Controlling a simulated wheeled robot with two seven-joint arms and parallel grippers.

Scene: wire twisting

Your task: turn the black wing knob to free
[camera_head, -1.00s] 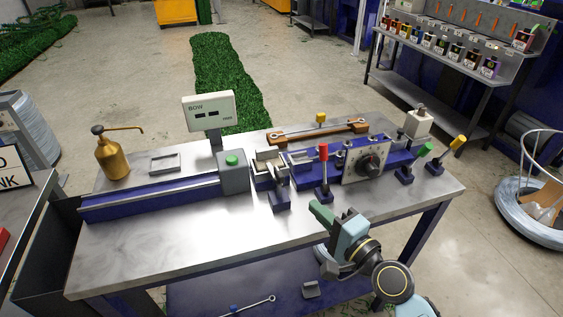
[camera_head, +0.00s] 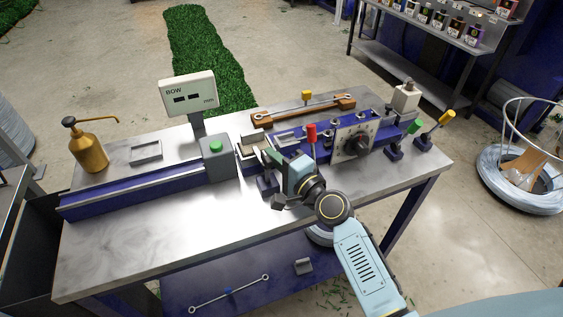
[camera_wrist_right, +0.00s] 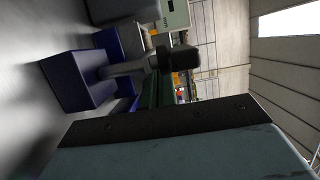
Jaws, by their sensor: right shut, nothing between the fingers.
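A black block-shaped knob (camera_wrist_right: 180,58) sits on a grey stem that rises from a blue block (camera_wrist_right: 75,80) in the right wrist view. It looks like the wing knob, though its wings cannot be made out. My right gripper (camera_head: 270,157) is over the blue clamp area left of the red lever in the head view. It is shut and empty, and it hides much of that clamp and knob. In the wrist view the knob stands apart from the dark gripper edge (camera_wrist_right: 150,120). Another dark round knob (camera_head: 357,145) is on the dial plate. My left gripper is out of view.
A red lever (camera_head: 311,132) stands close right of my gripper. A grey box with a green button (camera_head: 216,147) is to its left. The bench's front left (camera_head: 130,235) is clear.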

